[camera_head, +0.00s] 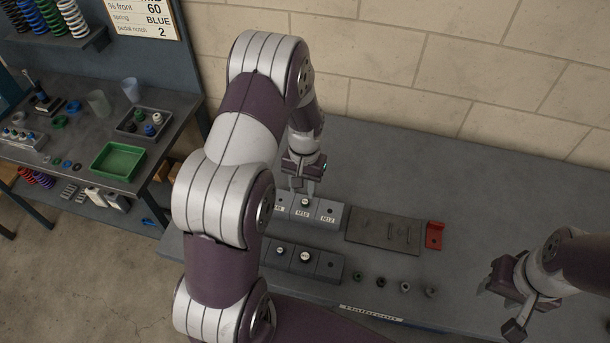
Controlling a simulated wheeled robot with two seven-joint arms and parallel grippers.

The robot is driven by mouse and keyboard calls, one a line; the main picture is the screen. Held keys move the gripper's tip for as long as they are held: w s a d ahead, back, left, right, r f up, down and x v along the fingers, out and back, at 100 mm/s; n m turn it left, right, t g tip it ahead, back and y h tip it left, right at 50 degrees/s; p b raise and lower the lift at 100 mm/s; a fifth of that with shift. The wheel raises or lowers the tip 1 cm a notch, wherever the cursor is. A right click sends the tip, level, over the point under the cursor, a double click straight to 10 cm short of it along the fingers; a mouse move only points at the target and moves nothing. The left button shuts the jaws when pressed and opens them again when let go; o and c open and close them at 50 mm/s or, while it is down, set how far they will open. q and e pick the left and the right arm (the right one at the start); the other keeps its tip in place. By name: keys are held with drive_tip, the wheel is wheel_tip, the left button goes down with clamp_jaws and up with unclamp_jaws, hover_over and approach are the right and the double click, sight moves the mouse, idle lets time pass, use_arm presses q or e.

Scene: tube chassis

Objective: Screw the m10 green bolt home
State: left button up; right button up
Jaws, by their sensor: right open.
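Back-row blocks (331,213) carry size labels. The one reading M10 has a small round pale-and-dark piece (305,202) on its top. My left gripper (303,189) points down just above that piece. Its fingers are small, and I cannot tell whether they touch or hold anything. Small dark pieces stand in a row on the table, one of them greenish (381,282). I cannot make out which is the M10 green bolt. My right gripper (500,305) is open and empty at the right, apart from the pieces.
A front row of blocks (328,265) has another round-topped piece (306,256). A dark grey slotted plate (385,232) and a red bracket (434,235) lie to the right. My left arm hides the table's left part. The back right is clear.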

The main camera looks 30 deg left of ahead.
sight(305, 202)
use_arm(q)
drive_tip(key=m, duration=0.1)
drive_tip(key=w+f+m, duration=0.1)
drive_tip(key=m, duration=0.1)
drive_tip(key=shift+a+f+t+b, duration=0.1)
drive_tip(key=shift+a+t+b, duration=0.05)
drive_tip(key=shift+t+b, duration=0.15)
drive_tip(key=shift+w+m, duration=0.3)
drive_tip(key=shift+m, duration=0.4)
drive_tip(key=shift+f+m, duration=0.1)
drive_tip(key=shift+m, duration=0.3)
drive_tip(key=shift+s+f+b, duration=0.1)
drive_tip(key=shift+f+b, duration=0.5)
drive_tip(key=shift+b, duration=0.15)
wheel_tip(305, 202, down, 5)
drive_tip(key=b, duration=0.4)
drive_tip(key=shift+f, duration=0.15)
drive_tip(key=n+p, duration=0.1)
drive_tip(key=n, duration=1)
drive_tip(key=shift+p, duration=0.35)
drive_tip(key=n, duration=0.6)
drive_tip(key=shift+p, duration=0.3)
drive_tip(key=n, duration=0.4)
drive_tip(key=shift+n, duration=1.6)
clamp_jaws()
drive_tip(key=m, duration=0.5)
drive_tip(key=shift+f+p, duration=0.1)
drive_tip(key=shift+p, duration=0.3)
